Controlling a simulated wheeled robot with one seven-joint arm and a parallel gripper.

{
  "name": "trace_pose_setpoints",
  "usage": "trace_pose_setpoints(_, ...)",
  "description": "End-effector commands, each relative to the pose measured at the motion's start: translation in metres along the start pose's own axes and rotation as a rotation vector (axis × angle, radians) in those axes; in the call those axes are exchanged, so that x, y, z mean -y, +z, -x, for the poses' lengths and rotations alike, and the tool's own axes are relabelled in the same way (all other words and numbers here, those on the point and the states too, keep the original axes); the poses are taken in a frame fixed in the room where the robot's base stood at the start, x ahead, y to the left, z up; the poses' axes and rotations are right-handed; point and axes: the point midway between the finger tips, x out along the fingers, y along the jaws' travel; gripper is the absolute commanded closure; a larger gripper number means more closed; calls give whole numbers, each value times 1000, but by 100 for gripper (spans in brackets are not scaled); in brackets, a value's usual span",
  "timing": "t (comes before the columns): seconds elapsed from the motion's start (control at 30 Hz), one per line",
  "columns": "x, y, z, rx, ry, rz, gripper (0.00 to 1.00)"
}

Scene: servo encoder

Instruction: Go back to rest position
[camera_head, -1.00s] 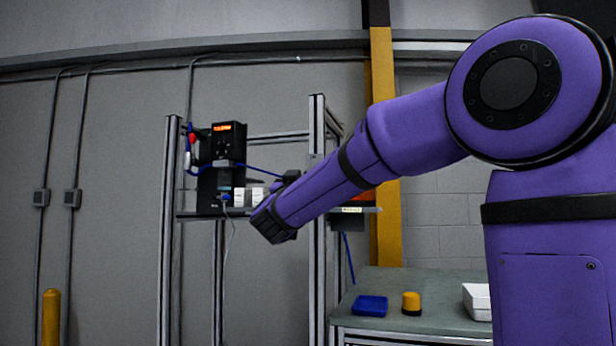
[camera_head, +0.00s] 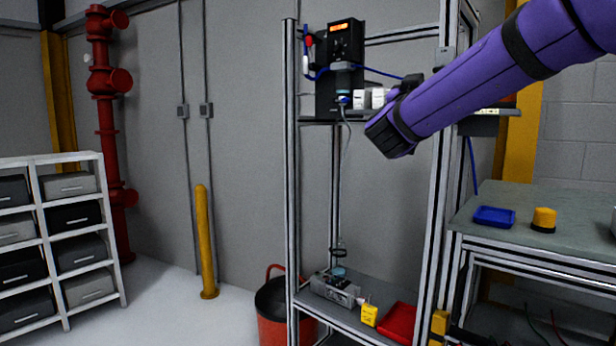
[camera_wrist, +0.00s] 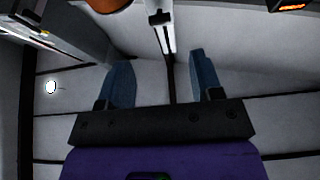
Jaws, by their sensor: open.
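In the wrist view my gripper (camera_wrist: 163,83) is open, its two blue fingers apart with nothing between them. In the head view my purple arm reaches in from the upper right and ends in front of the metal frame rack (camera_head: 291,190); the fingers are hidden there. Behind and left of the arm's end, the black servo drive (camera_head: 345,50) with a lit orange display stands on the rack's upper shelf. A blue connector (camera_head: 343,98) with a grey cable hangs at its lower front. White blocks (camera_head: 368,98) stand beside it, close to my arm in the picture.
A workbench (camera_head: 570,215) at right carries a blue tray (camera_head: 494,216) and a yellow-orange object (camera_head: 544,219). The rack's lower shelf holds a grey device (camera_head: 335,290), a yellow item (camera_head: 369,315) and a red tray (camera_head: 398,323). A red bucket (camera_head: 272,315), yellow post (camera_head: 205,240) and bin shelf (camera_head: 62,240) stand left.

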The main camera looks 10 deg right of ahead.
Motion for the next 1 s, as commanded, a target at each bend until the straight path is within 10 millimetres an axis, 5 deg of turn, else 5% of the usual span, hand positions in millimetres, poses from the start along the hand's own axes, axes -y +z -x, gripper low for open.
trace_pose_setpoints(0.13,-18,8,2,69,38,52,40)
trace_pose_setpoints(0.27,-56,27,12,242,102,171,40)
trace_pose_setpoints(0.47,-117,67,52,606,127,366,40)
trace_pose_setpoints(0.7,-166,106,123,1021,-15,505,40)
trace_pose_setpoints(1.0,-189,130,226,1395,-408,504,40)
